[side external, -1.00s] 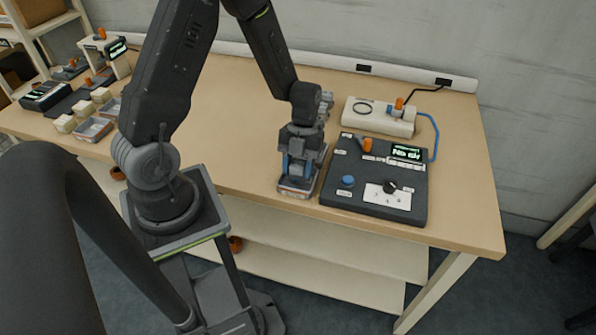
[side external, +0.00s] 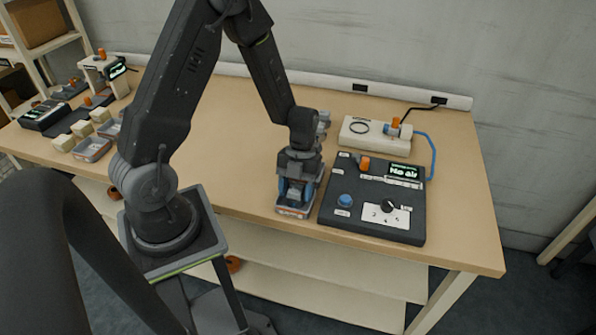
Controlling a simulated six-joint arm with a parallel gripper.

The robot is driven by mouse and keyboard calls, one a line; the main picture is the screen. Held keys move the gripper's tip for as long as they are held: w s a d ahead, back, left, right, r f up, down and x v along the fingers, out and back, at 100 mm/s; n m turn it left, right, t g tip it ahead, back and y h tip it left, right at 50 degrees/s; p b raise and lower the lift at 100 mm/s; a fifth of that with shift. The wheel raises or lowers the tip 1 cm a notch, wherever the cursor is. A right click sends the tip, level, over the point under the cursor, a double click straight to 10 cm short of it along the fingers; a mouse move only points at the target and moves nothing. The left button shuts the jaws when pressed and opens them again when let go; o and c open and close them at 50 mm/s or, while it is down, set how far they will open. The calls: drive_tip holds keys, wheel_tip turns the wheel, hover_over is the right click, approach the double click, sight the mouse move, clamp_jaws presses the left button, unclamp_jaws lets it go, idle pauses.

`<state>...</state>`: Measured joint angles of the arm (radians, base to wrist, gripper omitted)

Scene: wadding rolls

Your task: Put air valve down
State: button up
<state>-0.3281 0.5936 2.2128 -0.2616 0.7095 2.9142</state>
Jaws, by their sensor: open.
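An orange lever (side external: 364,163) stands at the top left of the dark control panel (side external: 334,222). A second orange-topped fitting (side external: 394,124) sits on the white box (side external: 362,138) behind the panel, where a blue hose joins. I cannot tell from the labels which of the two is the air valve. The panel's small screen (side external: 404,171) reads "No air". My gripper (side external: 296,197) is open and points down left of the panel, apart from both orange parts. It is low over a small tray (side external: 293,212) by the table's front edge. The fingers partly hide what the tray holds.
The panel also carries a blue button (side external: 344,201) and a black knob (side external: 388,205). A blue hose (side external: 431,150) loops down to the panel's right side. Pale blocks (side external: 82,128) and another tray (side external: 92,149) sit at the left. The table middle is clear.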

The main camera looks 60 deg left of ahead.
drive_tip(key=v, duration=1.1)
drive_tip(key=s+d+r+n+t+y, duration=0.1)
drive_tip(key=s+d+r+n+t, duration=0.2)
drive_tip(key=n, duration=0.6)
drive_tip(key=s+d+r+n+t+y, duration=0.1)
drive_tip(key=s+d+r+n+t, duration=0.2)
drive_tip(key=s+r+n, duration=0.2)
drive_tip(key=s+d+r+n+t+y, duration=0.1)
drive_tip(key=s+d+r+n, duration=0.3)
drive_tip(key=r+n, duration=0.4)
drive_tip(key=shift+r+n+t, duration=0.4)
drive_tip(key=shift+n+t, duration=0.5)
drive_tip(key=shift+n, duration=1.6)
drive_tip(key=shift+s, duration=0.1)
